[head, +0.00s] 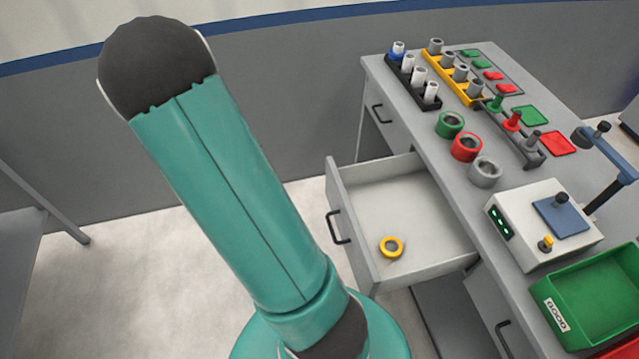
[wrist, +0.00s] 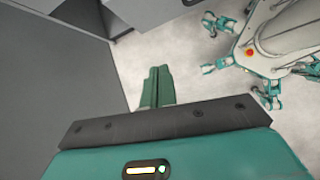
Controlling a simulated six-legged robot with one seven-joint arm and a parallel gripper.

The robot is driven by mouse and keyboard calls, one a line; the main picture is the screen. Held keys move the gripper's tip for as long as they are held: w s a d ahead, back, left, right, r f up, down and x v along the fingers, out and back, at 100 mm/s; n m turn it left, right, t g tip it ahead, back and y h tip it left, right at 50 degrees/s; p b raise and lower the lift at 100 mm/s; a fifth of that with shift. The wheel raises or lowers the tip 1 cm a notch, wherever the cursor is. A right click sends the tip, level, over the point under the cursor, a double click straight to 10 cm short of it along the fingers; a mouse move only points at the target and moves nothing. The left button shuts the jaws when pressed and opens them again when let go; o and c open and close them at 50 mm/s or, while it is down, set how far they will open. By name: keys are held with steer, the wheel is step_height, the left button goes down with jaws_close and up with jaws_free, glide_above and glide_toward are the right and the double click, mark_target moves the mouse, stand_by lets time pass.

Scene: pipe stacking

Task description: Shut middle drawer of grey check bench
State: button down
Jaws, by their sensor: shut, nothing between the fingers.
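The grey check bench (head: 462,205) stands on the right in the head view. Its middle drawer (head: 352,218) is pulled out to the left, with a black handle (head: 337,228) on its front. A yellow ring (head: 391,247) lies inside the drawer. My gripper (wrist: 158,72) shows in the wrist view, with its green fingers together and nothing between them. It is clear of the drawer and points over pale floor. The head view shows my teal arm left of the drawer, but not the gripper.
The far drawer (head: 385,118) and the near drawer (head: 490,315) look shut. On the bench top are a grey-white box (head: 520,248), a green bin (head: 563,322), coloured rings and racks with pipes. Open floor (head: 110,270) lies left of the drawer. A grey wall (head: 60,120) stands behind.

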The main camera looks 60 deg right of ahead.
mark_target(332, 189)
steer(key=s+d+f, duration=0.3)
steer(key=d+f, duration=0.1)
steer(key=s+d+f+n+g, duration=0.1)
steer(key=s+d+f, duration=0.2)
steer(key=d+f, duration=0.1)
steer(key=s+d+f+n+g+h, duration=0.1)
steer(key=s+d+f, duration=0.3)
steer(key=f, duration=0.1)
steer(key=shift+s+d+f, duration=0.1)
steer(key=shift+s+d, duration=0.25)
steer(key=shift+d, duration=0.05)
steer(key=shift+s+d, duration=0.1)
steer(key=s+d, duration=2.2)
steer(key=shift+s+d, duration=0.2)
steer(key=shift+s, duration=0.15)
